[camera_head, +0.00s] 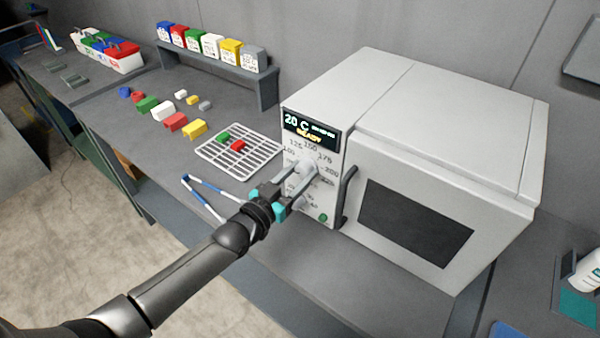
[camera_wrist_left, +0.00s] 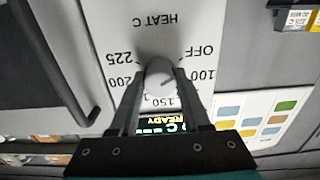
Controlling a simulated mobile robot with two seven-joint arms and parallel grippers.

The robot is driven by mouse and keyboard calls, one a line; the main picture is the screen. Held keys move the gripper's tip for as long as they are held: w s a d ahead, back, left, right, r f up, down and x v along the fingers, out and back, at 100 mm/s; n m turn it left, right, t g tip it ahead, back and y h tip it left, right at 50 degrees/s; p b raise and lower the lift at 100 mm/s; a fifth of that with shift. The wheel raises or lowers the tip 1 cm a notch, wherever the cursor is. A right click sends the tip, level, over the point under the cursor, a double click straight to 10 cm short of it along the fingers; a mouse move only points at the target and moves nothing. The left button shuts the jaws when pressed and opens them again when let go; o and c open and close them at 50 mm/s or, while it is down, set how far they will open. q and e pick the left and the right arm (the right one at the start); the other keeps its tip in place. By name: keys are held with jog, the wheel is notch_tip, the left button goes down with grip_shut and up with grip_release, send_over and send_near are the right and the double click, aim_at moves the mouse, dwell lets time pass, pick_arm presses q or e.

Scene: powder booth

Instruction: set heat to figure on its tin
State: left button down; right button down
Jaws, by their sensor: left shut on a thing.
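The grey oven (camera_head: 430,130) has a heat knob (camera_head: 305,170) on its front panel, ringed by figures. The knob also shows in the wrist view (camera_wrist_left: 160,72), where the dial reads upside down, from OFF through 100 and 150 to 200 and 225. My left gripper (camera_head: 298,180) is shut on the knob, one finger on each side. The display (camera_head: 310,132) reads 20 C and READY. Several coloured tins with small labels, among them a yellow tin (camera_head: 231,50), stand on a shelf. My right gripper is out of view.
A wire rack (camera_head: 240,155) with a green and a red block lies left of the oven. Blue-and-white tongs (camera_head: 203,196) lie near my left arm. Several coloured blocks are spread on the bench. The oven door handle (camera_head: 346,190) stands out right of the knob.

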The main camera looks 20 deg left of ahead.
pick_arm(q)
jog(key=shift+m, duration=0.4)
jog(key=m+p, duration=0.1)
jog(key=m, duration=0.3)
jog(key=shift+m, duration=0.3)
jog(key=m, duration=0.2)
jog(key=shift+m, duration=0.3)
jog(key=m, duration=0.3)
jog(key=shift+m, duration=0.4)
jog(key=m+b, duration=0.1)
jog(key=m, duration=0.4)
jog(key=m+b, duration=0.2)
jog(key=m, duration=0.4)
jog(key=shift+r+m, duration=0.1)
jog(key=shift+m, duration=0.3)
jog(key=shift+c, duration=1.8)
grip_release()
